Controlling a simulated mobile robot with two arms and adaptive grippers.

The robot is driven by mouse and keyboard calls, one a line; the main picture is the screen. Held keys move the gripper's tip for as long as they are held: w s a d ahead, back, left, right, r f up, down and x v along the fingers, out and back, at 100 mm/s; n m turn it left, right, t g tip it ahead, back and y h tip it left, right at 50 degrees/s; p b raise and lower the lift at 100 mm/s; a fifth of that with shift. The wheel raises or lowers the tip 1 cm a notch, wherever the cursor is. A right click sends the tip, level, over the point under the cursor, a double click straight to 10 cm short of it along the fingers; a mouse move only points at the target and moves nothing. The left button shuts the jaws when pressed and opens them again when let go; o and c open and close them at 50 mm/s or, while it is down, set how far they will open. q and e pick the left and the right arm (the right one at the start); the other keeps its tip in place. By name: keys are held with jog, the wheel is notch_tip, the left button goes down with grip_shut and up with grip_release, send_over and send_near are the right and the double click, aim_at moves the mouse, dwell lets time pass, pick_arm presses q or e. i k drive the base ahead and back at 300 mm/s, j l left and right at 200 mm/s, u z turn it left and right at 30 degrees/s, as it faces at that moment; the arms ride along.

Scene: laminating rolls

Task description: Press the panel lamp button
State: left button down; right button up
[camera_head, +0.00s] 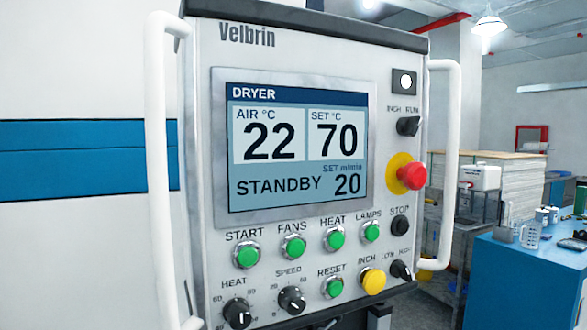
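The control panel (204,60) faces me, marked Velbrin. The green button under the LAMPS label (371,231) is at the right end of the upper button row, just left of the black STOP button (400,225). Nothing touches or covers it. The screen (297,148) reads DRYER, air 22 °C, set 70 °C, STANDBY, 20 m/min. A small white round element (404,82) on a black square sits at the panel's upper right. Neither of my grippers is in view.
White handles stand out at the panel's left (158,180) and right (446,160). A red emergency stop (412,176) protrudes above the STOP button. Green START, FANS, HEAT and RESET buttons, a yellow INCH button (372,281) and several black knobs are close by. A blue-topped bench (525,265) stands at right.

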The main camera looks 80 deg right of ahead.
aim_at(372, 234)
jog(key=z, duration=3.25)
